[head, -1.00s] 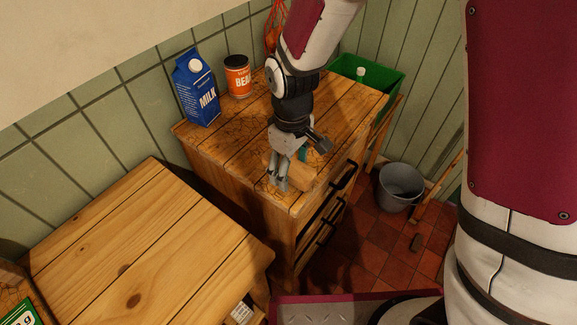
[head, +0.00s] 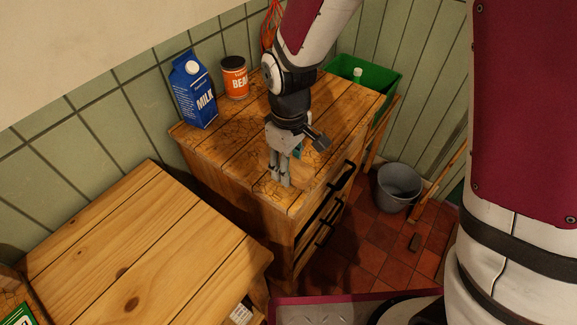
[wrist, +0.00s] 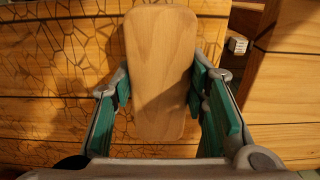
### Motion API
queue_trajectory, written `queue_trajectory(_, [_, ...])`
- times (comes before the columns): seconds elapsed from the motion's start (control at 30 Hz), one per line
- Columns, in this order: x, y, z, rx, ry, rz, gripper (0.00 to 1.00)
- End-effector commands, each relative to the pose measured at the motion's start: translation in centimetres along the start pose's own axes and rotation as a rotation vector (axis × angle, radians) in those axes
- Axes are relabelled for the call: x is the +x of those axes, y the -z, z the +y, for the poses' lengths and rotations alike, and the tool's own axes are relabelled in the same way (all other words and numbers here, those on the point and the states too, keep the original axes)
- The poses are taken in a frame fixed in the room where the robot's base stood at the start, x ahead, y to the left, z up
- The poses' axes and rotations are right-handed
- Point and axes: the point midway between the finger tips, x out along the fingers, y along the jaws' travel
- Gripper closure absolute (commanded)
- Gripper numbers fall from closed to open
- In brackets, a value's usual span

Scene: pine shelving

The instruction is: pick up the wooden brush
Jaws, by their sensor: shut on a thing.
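The wooden brush (wrist: 160,70) shows in the wrist view as a smooth, pale wooden block with rounded corners, seen from above. My gripper (wrist: 161,88) has its green-padded fingers on both long sides of it and is shut on it. In the head view my gripper (head: 280,182) points down over the front part of the wooden cabinet top (head: 240,135). The brush (head: 303,172) is partly hidden behind the fingers there. Its underside is hidden, and I cannot tell whether it touches the cabinet top.
A blue milk carton (head: 194,92) and a bean can (head: 235,78) stand at the back of the cabinet top. A green bin (head: 385,82) and a grey bucket (head: 398,188) are to the right. A lower, bare wooden top (head: 140,240) is at the front left.

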Motion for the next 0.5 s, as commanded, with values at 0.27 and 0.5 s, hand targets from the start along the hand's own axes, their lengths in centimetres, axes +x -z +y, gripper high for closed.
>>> queue_trajectory(0.27, [-2.7,-1.6,-1.1,-0.001,0.000,0.000,0.91])
queue_trajectory(0.5, [-3.2,-5.8,-4.2,-0.002,0.000,0.000,0.91])
